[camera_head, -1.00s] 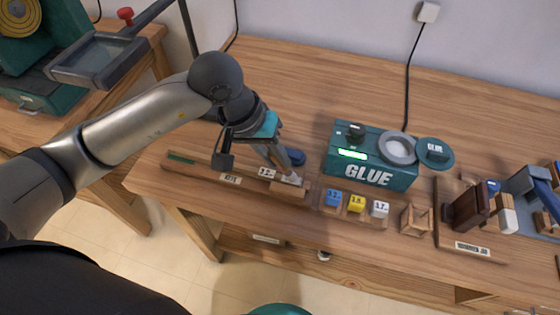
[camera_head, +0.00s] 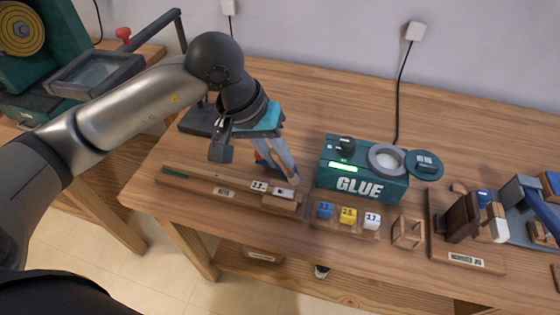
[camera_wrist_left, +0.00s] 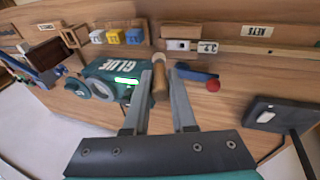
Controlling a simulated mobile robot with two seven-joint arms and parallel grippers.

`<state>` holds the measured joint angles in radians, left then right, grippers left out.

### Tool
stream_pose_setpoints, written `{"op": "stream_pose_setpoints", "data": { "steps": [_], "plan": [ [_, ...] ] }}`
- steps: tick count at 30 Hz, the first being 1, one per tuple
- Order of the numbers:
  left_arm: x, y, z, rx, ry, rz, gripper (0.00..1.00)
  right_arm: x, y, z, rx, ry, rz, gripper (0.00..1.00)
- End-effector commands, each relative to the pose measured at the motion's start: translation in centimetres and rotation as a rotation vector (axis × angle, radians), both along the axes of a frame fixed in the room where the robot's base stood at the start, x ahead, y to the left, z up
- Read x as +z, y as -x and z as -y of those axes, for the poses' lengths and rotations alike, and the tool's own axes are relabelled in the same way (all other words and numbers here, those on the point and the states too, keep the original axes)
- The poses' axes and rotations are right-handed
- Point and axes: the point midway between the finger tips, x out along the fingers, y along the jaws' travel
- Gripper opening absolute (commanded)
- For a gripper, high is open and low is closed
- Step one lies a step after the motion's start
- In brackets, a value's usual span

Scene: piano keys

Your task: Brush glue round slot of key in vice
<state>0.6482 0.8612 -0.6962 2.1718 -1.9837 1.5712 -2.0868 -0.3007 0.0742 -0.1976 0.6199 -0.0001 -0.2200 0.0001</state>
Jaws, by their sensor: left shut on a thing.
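My left gripper (camera_head: 290,178) hangs over the bench between the key rack and the glue pot. In the left wrist view, its fingers (camera_wrist_left: 163,78) are around a wooden, pale-ended handle, probably the brush (camera_wrist_left: 160,80); its bristles cannot be made out. The teal glue pot (camera_head: 365,170) has a round opening (camera_head: 387,160) and a green-lit display. The blue-grey vice (camera_head: 520,200) stands at the far right. A white-ended wooden piece, possibly the key (camera_head: 497,225), is at its left side; its slot cannot be made out. My right gripper is not in view.
A long wooden key rack (camera_head: 205,184) lies left of the pot. Blue, yellow and white numbered blocks (camera_head: 348,215) sit in front of it. A small wooden frame (camera_head: 408,232) and a dark brown block (camera_head: 462,217) stand towards the vice. A blue tool with a red ball (camera_wrist_left: 213,85) lies near the gripper.

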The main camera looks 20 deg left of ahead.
Motion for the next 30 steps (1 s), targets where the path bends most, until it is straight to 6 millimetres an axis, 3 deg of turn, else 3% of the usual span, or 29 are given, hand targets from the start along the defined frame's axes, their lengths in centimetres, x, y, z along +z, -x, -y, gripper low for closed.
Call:
{"op": "stream_pose_setpoints", "data": {
  "steps": [12,30],
  "plan": [
    [3.6,-0.2,-0.5,0.015,-0.001,0.001,0.0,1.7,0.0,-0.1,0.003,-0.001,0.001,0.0],
    [3.6,-0.1,-0.5,0.017,-0.001,0.0,0.0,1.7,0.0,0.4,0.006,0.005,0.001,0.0]
  ]
}}
